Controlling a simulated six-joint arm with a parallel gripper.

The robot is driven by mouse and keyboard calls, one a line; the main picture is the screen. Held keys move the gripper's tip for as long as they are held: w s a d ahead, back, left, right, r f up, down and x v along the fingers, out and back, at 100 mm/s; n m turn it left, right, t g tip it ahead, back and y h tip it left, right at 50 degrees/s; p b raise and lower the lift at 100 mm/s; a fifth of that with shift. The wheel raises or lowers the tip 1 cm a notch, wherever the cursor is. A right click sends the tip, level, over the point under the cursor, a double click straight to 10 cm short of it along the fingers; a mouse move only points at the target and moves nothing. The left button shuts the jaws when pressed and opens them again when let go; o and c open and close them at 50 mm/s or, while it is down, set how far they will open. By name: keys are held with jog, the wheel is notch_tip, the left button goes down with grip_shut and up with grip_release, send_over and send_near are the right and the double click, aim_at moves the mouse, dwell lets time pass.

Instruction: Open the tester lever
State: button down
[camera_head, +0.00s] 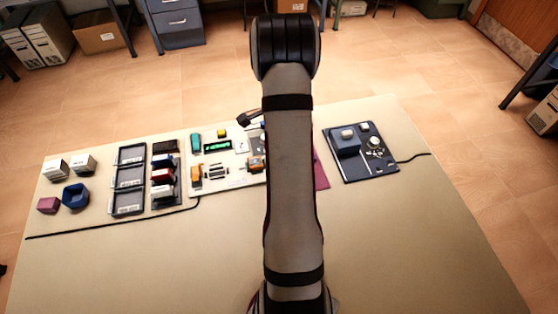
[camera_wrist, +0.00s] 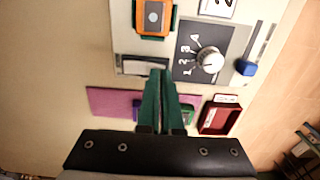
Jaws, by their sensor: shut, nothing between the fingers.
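The white tester panel (camera_head: 232,181) lies on the table in the head view, partly hidden behind my arm. In the wrist view, a bare part of the panel (camera_wrist: 150,46) shows, with a white dial (camera_wrist: 210,60) on a dark plate marked with numbers. A blue-ended grey lever (camera_wrist: 247,68) is at the panel's right edge, and I cannot tell its exact position. My gripper (camera_wrist: 163,73) has green fingers, shut and empty. Its tips appear over the panel's near edge, left of the dial and well left of the blue end. In the head view my arm hides the fingers.
A pink mat (camera_wrist: 105,101) and a red tray (camera_wrist: 219,118) lie near the fingers. An orange part (camera_wrist: 153,18) sits on the panel. A dark blue device (camera_head: 375,165) stands right of my arm, with a dark tray rack (camera_head: 127,209) at left. The front table is clear.

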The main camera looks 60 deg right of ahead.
jog(key=shift+f, duration=0.35)
jog(key=shift+r, duration=3.55)
